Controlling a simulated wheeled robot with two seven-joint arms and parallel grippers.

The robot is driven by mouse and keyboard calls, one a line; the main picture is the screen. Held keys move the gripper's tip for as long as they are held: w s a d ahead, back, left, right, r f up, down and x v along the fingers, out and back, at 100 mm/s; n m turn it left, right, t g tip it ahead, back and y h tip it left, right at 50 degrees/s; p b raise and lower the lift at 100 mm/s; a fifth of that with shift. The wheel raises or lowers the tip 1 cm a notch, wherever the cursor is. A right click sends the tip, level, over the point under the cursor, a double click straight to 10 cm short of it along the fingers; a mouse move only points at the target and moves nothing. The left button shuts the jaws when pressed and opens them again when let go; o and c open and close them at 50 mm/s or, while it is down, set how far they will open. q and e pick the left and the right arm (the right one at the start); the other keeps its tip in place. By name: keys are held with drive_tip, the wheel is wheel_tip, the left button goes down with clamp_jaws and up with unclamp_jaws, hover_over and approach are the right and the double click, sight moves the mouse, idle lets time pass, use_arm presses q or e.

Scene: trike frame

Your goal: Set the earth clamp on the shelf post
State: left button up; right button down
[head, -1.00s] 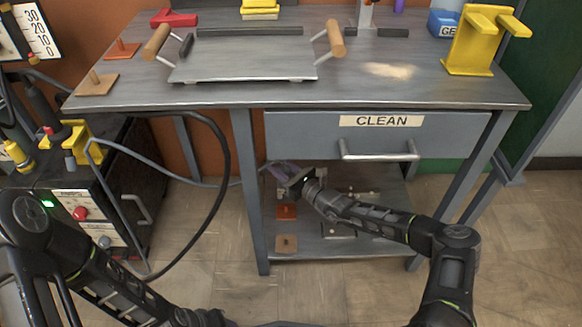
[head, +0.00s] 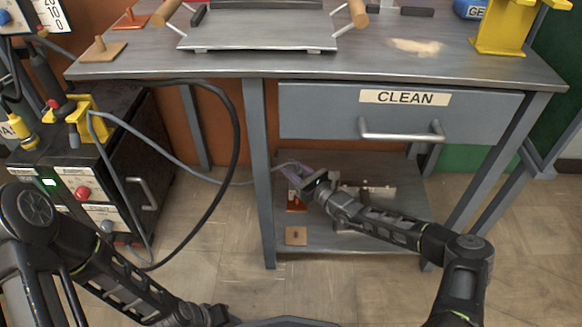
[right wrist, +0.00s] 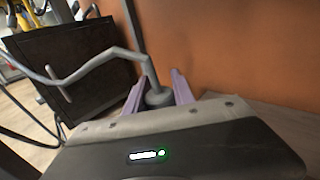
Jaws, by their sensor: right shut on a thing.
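My right gripper (head: 297,176) is under the drawer, above the left part of the lower shelf (head: 345,240). Its purple fingers are shut on a grey cylindrical piece, the earth clamp (right wrist: 158,97), with a grey cable running from it. In the head view the clamp is hard to make out between the fingers. An orange plate (head: 296,206) lies on the shelf just below the gripper; any post on it is mostly hidden. A tan plate (head: 296,236) with a small dark centre lies nearer the shelf's front. My left wrist (head: 205,314) is at the bottom edge; its fingers cannot be made out.
The grey cable (head: 190,170) runs left to the black welding machine (head: 110,190). The table's front left leg (head: 262,180) stands close beside my right gripper. The closed drawer (head: 400,115) is above my right arm. Metal parts (head: 368,191) lie farther right on the shelf.

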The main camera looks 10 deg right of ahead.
drive_tip(key=shift+f, duration=1.75)
drive_tip(key=c, duration=1)
unclamp_jaws()
drive_tip(key=shift+o, duration=0.2)
drive_tip(key=shift+f, duration=0.15)
drive_tip(key=shift+s, duration=0.1)
drive_tip(key=shift+s+d, duration=0.2)
drive_tip(key=shift+s, duration=0.05)
drive_tip(key=p+v, duration=0.3)
drive_tip(key=v, duration=0.4)
drive_tip(key=shift+p, duration=0.3)
